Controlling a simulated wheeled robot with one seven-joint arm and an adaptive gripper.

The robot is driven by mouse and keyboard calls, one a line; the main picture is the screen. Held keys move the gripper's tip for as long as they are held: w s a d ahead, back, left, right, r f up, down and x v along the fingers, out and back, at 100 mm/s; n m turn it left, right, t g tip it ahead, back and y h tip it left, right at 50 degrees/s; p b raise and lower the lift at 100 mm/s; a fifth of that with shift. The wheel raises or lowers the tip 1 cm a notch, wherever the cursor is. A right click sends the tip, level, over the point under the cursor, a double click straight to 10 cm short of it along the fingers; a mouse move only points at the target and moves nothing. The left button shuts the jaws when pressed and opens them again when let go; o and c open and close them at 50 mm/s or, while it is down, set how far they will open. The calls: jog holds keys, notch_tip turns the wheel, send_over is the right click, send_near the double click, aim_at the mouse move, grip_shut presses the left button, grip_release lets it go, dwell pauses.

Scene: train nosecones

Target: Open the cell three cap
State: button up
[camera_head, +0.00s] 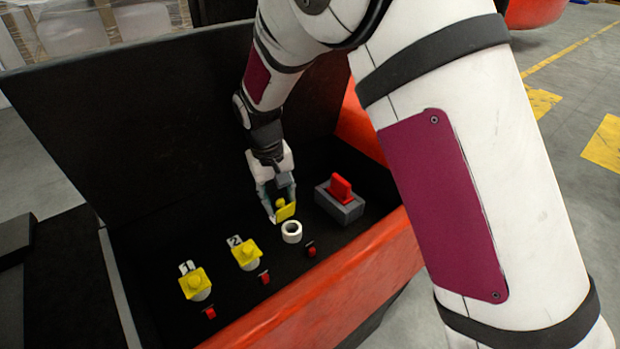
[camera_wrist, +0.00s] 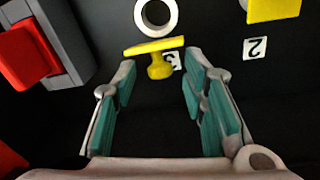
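The cell three cap (camera_head: 285,211) is a yellow square lid with a round knob. It stands tipped up on edge behind the white ring (camera_head: 292,232) of cell three, whose round mouth is uncovered. In the wrist view the cap (camera_wrist: 154,48) shows edge-on beside the ring (camera_wrist: 155,14), its knob pointing towards my gripper. My gripper (camera_wrist: 161,72) is open, with teal-padded fingers on either side of the knob and gaps showing on both sides. In the head view my gripper (camera_head: 279,204) is right behind the cap. The label 3 (camera_wrist: 171,61) is partly hidden by the cap.
Yellow caps one (camera_head: 195,284) and two (camera_head: 245,254) lie flat over their cells. A grey block with a red switch (camera_head: 340,190) stands right of cell three. Small red switches (camera_head: 311,251) line the front. A black raised lid (camera_head: 130,120) stands behind.

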jog(key=shift+s, duration=0.1)
jog(key=shift+s+d+t+y, duration=0.4)
jog(key=shift+t+y, duration=0.1)
jog(key=shift+t, duration=0.2)
jog(key=shift+s+d+f+t+y+b, duration=0.15)
jog(key=shift+s+t+y+b, duration=0.2)
jog(key=shift+b, duration=0.25)
jog(key=shift+s+d+r+t+y+b, duration=0.1)
jog(key=shift+t+y+b, duration=0.15)
jog(key=shift+t+b, duration=0.25)
jog(key=shift+s+d+r+t+b, duration=0.1)
jog(key=shift+s+r+t+b, duration=0.1)
jog(key=shift+r+t+b, duration=0.1)
jog(key=p+v, duration=0.2)
jog(key=v, duration=1.2)
jog(key=s+d+r+m+p, duration=0.2)
jog(key=s+d+r+p, duration=0.1)
jog(key=s+d+r, duration=0.6)
jog(key=shift+d+r+p, duration=0.3)
jog(key=shift+d+p, duration=0.05)
jog(key=shift+d, duration=1.1)
jog(key=shift+s, duration=0.1)
